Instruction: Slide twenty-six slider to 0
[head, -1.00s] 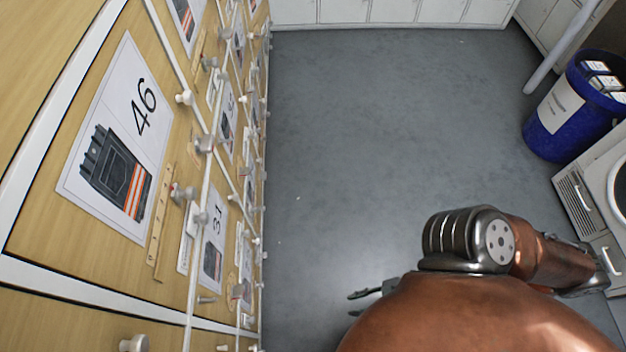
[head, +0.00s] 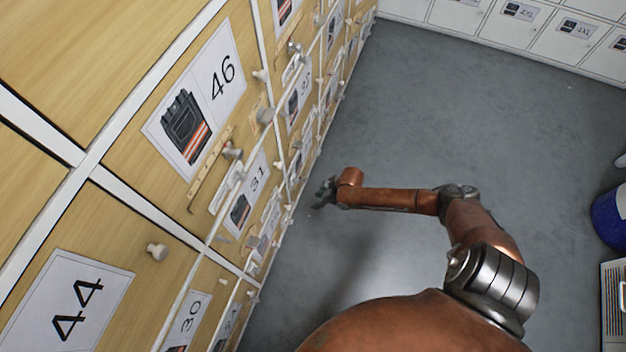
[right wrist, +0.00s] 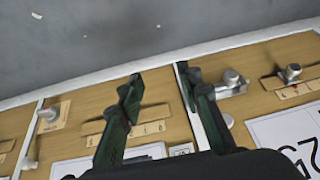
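In the head view my right gripper (head: 325,192) is low beside the wall of numbered wooden drawer fronts (head: 215,130). The right wrist view shows its two dark green fingers (right wrist: 160,80) spread apart with nothing held between them. They are in front of a drawer front with a wooden scale strip (right wrist: 150,131) and part of a white card. I cannot make out a card reading 26 in either view, so I cannot tell which slider is the twenty-six one. My left gripper is not in view.
Drawer 46 (head: 222,75), drawer 31 (head: 257,178) and drawer 44 (head: 75,300) carry cards and protruding knobs (head: 157,251). Silver knobs (right wrist: 232,80) stick out beside the fingers. Grey floor (head: 450,120) is open. A blue bin (head: 608,218) stands at right.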

